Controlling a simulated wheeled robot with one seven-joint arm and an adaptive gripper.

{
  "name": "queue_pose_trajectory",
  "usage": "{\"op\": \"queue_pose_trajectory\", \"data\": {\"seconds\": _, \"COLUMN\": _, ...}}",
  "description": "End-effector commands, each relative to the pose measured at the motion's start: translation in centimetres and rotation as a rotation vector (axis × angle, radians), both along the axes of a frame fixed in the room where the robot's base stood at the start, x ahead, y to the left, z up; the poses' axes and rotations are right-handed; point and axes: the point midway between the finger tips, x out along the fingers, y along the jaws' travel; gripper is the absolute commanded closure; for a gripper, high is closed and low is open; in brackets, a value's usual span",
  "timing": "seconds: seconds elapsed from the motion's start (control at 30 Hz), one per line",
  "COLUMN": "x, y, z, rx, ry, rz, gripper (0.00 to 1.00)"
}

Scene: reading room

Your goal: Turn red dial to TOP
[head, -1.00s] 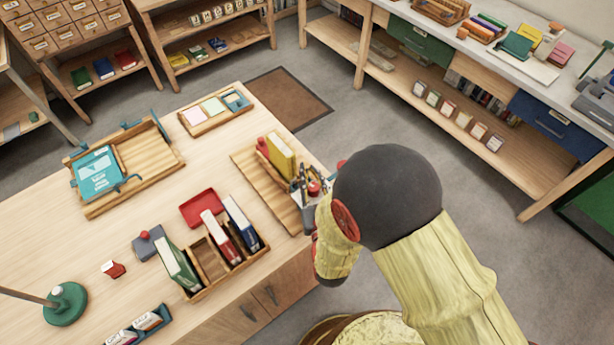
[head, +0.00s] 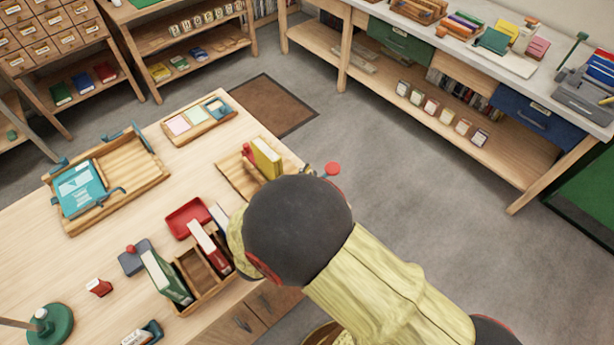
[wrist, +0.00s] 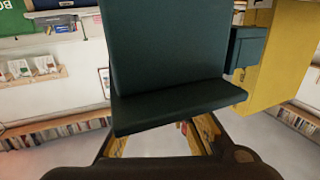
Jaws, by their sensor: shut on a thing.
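The block covers the fingertips, so the exact contact is hidden. No red knob shows in the wrist view.
A wooden rack with a yellow book (head: 266,158) stands beside my arm. A red tray (head: 188,218) and a wooden book holder (head: 205,290) are close to its left. A yellow panel (wrist: 275,55) is right of the green block.

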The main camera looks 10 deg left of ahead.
Motion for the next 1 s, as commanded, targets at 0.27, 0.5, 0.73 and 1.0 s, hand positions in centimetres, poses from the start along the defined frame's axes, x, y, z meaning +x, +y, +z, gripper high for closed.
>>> {"op": "queue_pose_trajectory", "data": {"seconds": 0.27, "x": 0.02, "y": -0.12, "z": 0.18, "rx": 0.001, "ry": -0.004, "rz": -0.045, "gripper": 1.00}}
{"op": "queue_pose_trajectory", "data": {"seconds": 0.5, "x": 0.03, "y": -0.15, "z": 0.20, "rx": 0.002, "ry": -0.004, "rz": -0.048, "gripper": 1.00}}
{"op": "queue_pose_trajectory", "data": {"seconds": 0.73, "x": 0.02, "y": -0.15, "z": 0.20, "rx": 0.002, "ry": -0.004, "rz": -0.048, "gripper": 0.76}}
{"op": "queue_pose_trajectory", "data": {"seconds": 1.0, "x": -0.02, "y": -0.19, "z": 0.10, "rx": 0.000, "ry": -0.002, "rz": -0.047, "gripper": 0.60}}
